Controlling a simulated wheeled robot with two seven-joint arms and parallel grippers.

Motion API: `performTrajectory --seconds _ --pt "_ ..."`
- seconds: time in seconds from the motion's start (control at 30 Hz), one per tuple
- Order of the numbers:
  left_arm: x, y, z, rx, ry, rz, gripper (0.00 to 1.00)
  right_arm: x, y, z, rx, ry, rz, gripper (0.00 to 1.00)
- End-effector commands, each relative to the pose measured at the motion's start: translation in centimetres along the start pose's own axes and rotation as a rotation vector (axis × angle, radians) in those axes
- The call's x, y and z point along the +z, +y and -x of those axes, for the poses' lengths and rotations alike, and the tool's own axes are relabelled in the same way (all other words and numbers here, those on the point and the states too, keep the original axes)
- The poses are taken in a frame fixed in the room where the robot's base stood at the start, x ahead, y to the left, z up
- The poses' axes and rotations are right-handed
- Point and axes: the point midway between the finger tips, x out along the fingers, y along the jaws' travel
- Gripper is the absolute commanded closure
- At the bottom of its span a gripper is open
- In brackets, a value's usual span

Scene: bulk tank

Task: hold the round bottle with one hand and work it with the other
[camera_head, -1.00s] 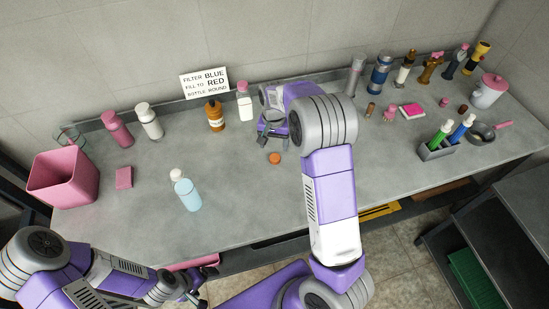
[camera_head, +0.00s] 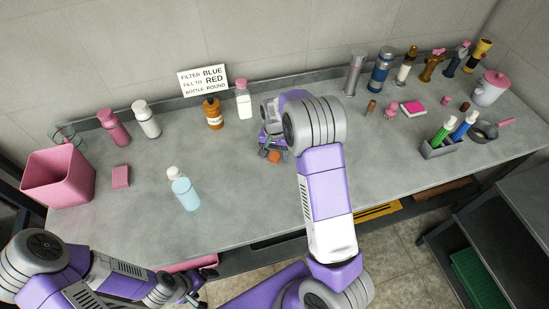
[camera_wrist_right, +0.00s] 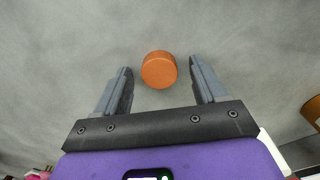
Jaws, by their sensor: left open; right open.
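An amber bottle (camera_head: 214,115) with a pale label stands upright at the back of the counter, near the sign; it looks round. A small orange round cap (camera_head: 274,156) lies on the counter. My right gripper (camera_head: 273,153) is low over the counter at the cap. In the right wrist view the cap (camera_wrist_right: 159,69) sits between the two open fingers, with a gap on each side. My left gripper (camera_head: 193,299) is at the bottom, in front of the counter, open and away from the bottles.
A sign (camera_head: 203,81) reads "filter blue, fill to red, bottle round". A light-blue bottle (camera_head: 184,189), white bottle (camera_head: 146,119), pink bottle (camera_head: 114,127) and pink bin (camera_head: 59,178) are left. The middle front counter is clear.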

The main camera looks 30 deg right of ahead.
Motion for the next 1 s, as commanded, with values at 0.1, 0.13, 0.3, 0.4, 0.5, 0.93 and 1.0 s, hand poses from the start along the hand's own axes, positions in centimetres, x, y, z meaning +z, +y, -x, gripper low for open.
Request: performTrajectory --seconds 0.1,0.13,0.3,0.4,0.5,0.93,1.0 --pt "0.0 0.0 0.1 0.000 0.000 0.000 0.10 0.0 0.0 0.1 0.000 0.000 0.000 0.29" --pt "0.0 0.0 0.1 0.000 0.000 0.000 0.10 0.0 0.0 0.1 0.000 0.000 0.000 0.29" --pt "0.0 0.0 0.1 0.000 0.000 0.000 0.10 0.0 0.0 0.1 0.000 0.000 0.000 0.44" --pt "0.0 0.0 0.1 0.000 0.000 0.000 0.10 0.0 0.0 0.1 0.000 0.000 0.000 0.60" --pt "0.0 0.0 0.1 0.000 0.000 0.000 0.10 0.0 0.0 0.1 0.000 0.001 0.000 0.75" --pt "0.0 0.1 0.2 0.000 0.000 0.000 0.10 0.0 0.0 0.8 -0.001 0.001 0.000 0.94" --pt "0.0 0.2 0.5 0.000 0.000 0.000 0.10 -0.1 0.0 1.7 -0.002 0.003 0.000 0.94"
